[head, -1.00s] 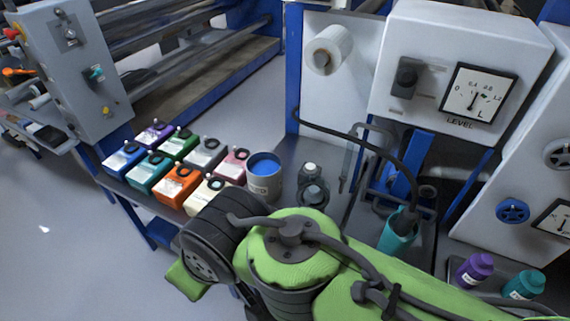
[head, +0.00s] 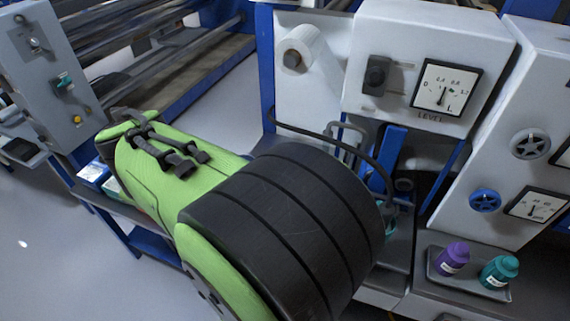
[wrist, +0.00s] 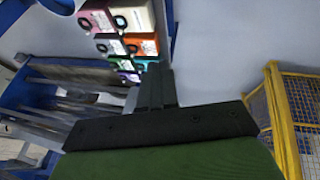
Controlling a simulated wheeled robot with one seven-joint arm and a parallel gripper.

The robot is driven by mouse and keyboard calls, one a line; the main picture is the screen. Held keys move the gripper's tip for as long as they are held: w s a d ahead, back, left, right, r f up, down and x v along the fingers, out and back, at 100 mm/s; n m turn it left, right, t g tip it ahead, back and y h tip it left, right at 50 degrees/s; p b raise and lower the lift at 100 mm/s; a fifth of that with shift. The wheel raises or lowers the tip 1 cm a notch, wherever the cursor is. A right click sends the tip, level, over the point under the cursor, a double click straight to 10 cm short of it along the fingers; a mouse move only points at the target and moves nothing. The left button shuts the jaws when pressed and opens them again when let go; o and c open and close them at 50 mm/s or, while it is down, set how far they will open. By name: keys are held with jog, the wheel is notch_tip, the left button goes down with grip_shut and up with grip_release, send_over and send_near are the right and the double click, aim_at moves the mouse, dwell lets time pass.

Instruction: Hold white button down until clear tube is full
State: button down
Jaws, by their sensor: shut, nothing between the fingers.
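I cannot make out a white button in these views. I also cannot identify a clear tube for certain, as my green and black arm covers much of the machine's lower front in the head view. The white box with the LEVEL gauge (head: 447,88) stands above that area, and a dark hose (head: 345,145) runs down below it. A small part of a teal container (head: 391,229) shows at the arm's right edge. My gripper (wrist: 157,76) is shut and empty in the wrist view, pointing towards coloured boxes and bare floor, touching nothing visible. It is hidden in the head view.
A white roll (head: 302,50) sticks out from the panel. A tray (head: 470,282) holds a purple bottle (head: 453,258) and a teal bottle (head: 498,271). Several coloured boxes (wrist: 118,45) show in the wrist view, with a yellow mesh frame (wrist: 283,120) at right.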

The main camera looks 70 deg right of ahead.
jog(key=d+f+g+h, duration=0.2)
jog(key=d+f, duration=0.1)
jog(key=d, duration=1)
jog(key=s+d+f+n+g+h+p, duration=0.1)
jog(key=s+d+f+g, duration=0.2)
jog(key=s+d, duration=0.5)
jog(key=s+d+f+n+g+h+p, duration=0.1)
jog(key=s+d+f+g, duration=0.3)
jog(key=d, duration=1)
jog(key=s+n+h, duration=0.1)
jog(key=s, duration=0.2)
jog(key=shift+s+d+f, duration=0.15)
jog(key=shift+s, duration=0.25)
jog(key=shift+f, duration=0.1)
notch_tip(320, 180, down, 8)
jog(key=b, duration=0.7)
jog(key=shift+f, duration=0.35)
jog(key=shift+f, duration=0.4)
